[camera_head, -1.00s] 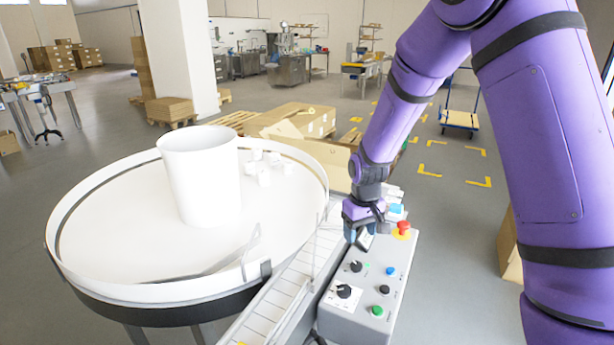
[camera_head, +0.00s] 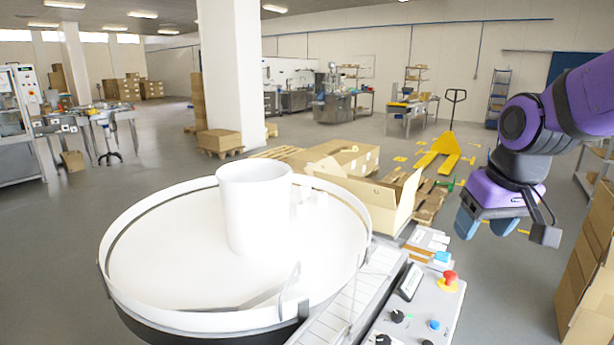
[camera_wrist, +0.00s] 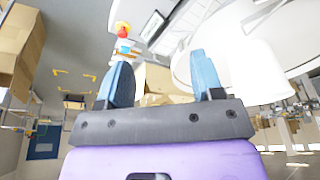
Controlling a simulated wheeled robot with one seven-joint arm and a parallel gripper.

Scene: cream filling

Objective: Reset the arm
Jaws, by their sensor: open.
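My purple arm comes in from the right edge of the head view. My gripper (camera_head: 492,226) hangs in the air at the right, to the right of the control panel and above its height in the picture, touching nothing. In the wrist view its two blue fingers (camera_wrist: 163,85) stand apart with nothing between them. The grey control panel (camera_head: 415,312) has a red emergency button (camera_head: 449,279) and several knobs and buttons. In the wrist view the red button (camera_wrist: 123,31) shows beyond the left finger.
A round white turntable (camera_head: 150,240) with a white cylinder (camera_head: 255,210) stands left of a conveyor (camera_head: 350,305). An open cardboard box (camera_head: 385,205) is behind the panel. Stacked cartons (camera_head: 590,265) stand at the right edge, near my gripper. A yellow pallet jack (camera_head: 438,150) stands farther back.

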